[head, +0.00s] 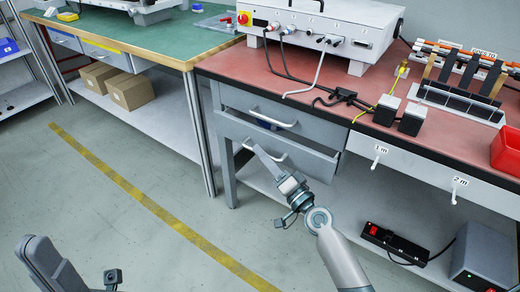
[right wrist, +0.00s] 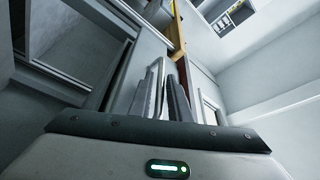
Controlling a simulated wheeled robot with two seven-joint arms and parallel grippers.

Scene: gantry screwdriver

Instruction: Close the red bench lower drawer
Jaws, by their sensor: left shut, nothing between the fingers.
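The red bench (head: 300,85) has two drawers under its left end. The lower drawer (head: 308,160) is pulled out, its inside partly visible. My right gripper (head: 259,150) is at the lower drawer's handle (head: 281,158). In the right wrist view my right gripper (right wrist: 162,95) has its fingers close together, with the bar of the handle (right wrist: 161,72) seemingly between them. My left gripper (head: 45,262) is at the bottom left, shut and empty, away from the bench.
A green bench (head: 150,38) stands at the left, with cardboard boxes (head: 130,90) on its lower shelf. A power strip (head: 393,243) and a grey box (head: 482,257) sit on the red bench's lower shelf. The floor before the drawers is clear, with a yellow line (head: 150,200).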

